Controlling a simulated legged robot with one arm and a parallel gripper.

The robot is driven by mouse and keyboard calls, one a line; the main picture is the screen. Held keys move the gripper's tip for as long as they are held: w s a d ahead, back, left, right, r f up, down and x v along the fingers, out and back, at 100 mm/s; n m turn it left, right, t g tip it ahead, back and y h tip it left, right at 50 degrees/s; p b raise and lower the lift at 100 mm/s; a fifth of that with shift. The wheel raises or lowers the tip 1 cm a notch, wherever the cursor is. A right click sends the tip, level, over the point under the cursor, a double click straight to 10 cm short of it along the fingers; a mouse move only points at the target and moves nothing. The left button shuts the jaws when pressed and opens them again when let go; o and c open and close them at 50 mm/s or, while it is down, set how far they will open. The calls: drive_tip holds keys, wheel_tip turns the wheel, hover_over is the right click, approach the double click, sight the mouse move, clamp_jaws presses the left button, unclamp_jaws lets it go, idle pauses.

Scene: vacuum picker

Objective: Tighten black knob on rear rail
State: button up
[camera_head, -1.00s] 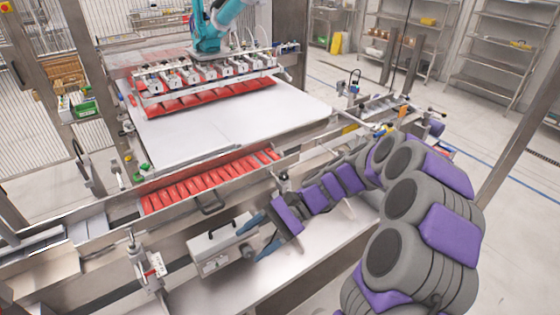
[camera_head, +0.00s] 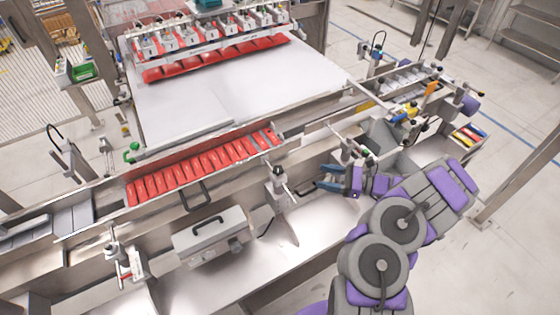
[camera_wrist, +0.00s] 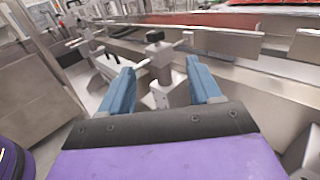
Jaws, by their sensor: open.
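A black knob (camera_wrist: 154,37) tops a metal clamp post (camera_wrist: 160,72) in the wrist view. The post stands ahead of my gripper (camera_wrist: 160,70), framed between its two blue fingers, which are apart and empty. In the head view my gripper (camera_head: 322,178) points left, a short way right of a post with a dark knob (camera_head: 278,172), which looks like the same one. The knob is apart from the fingers. Rails (camera_wrist: 225,45) run behind and right of the post. I cannot tell from the labels or shape which rail is the rear one.
A grey box with a handle (camera_head: 210,236) sits on the front ledge, left of the post. Another clamp post (camera_head: 122,262) stands farther left. Red packs (camera_head: 205,165) fill the infeed. More rods and clamps (camera_head: 400,115) crowd the right. The ledge below is bare.

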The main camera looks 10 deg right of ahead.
drive_tip(key=b, duration=0.1)
approach(272, 173)
drive_tip(key=a+r, duration=0.1)
drive_tip(key=w+a+r, duration=0.1)
drive_tip(key=a, duration=0.1)
drive_tip(key=shift+a+r, duration=0.1)
drive_tip(key=shift+r, duration=0.05)
drive_tip(key=b+x, duration=0.1)
drive_tip(key=x, duration=0.5)
drive_tip(key=shift+w+a, duration=0.3)
drive_tip(key=shift+w+d, duration=0.15)
drive_tip(key=shift+d, duration=0.15)
drive_tip(key=shift+c, duration=0.5)
drive_tip(key=shift+a, duration=0.25)
drive_tip(key=c, duration=0.9)
